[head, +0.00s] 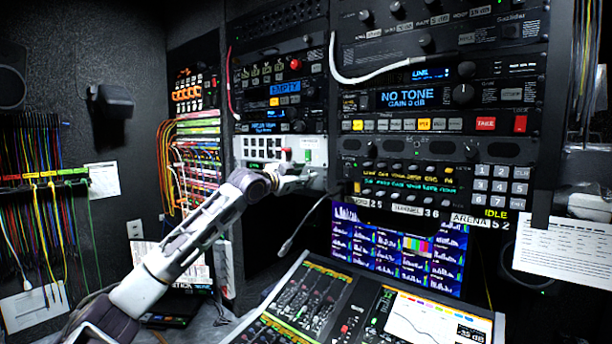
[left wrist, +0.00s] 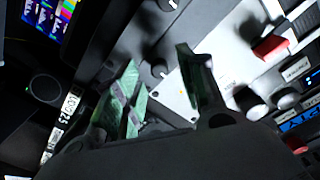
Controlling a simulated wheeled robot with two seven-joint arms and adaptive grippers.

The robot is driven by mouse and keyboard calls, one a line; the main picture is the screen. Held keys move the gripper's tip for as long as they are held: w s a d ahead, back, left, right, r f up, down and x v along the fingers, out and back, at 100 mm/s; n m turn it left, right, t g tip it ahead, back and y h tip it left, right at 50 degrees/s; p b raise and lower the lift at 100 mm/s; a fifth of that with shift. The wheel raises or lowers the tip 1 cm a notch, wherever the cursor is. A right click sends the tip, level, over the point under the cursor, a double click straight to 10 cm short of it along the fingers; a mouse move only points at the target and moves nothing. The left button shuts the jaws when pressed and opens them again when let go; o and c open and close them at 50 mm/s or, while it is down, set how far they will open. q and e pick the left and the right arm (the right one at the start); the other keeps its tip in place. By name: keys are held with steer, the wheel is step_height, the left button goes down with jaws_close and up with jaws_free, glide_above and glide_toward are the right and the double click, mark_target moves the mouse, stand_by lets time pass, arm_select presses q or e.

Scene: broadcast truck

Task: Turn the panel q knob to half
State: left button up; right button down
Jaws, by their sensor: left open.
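My left gripper (head: 312,183) is at the lower right of the white panel (head: 262,149) in the rack. In the left wrist view the open left gripper (left wrist: 163,98) has its fingers apart, with the pale panel (left wrist: 215,48) behind them. A dark round knob (left wrist: 155,74) lies just beyond the gap between the fingertips, apart from both as far as I can see. Another dark knob (left wrist: 168,4) is at the top edge. No label naming the q knob is readable, so I cannot tell which knob it is or its setting. My right gripper is out of view.
A red cap (left wrist: 270,47) and dark round knobs (left wrist: 249,102) stand out from the panel near the right finger. A white cable (head: 385,76) loops across the upper rack. A monitor (head: 397,245) and a slanted mixing console (head: 318,305) lie below and right of my arm.

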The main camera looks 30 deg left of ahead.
arm_select(q)
steer(key=shift+s+a, duration=0.15)
steer(key=shift+s, duration=1.25)
steer(key=shift+s+a, duration=0.1)
steer(key=shift+s, duration=1.3)
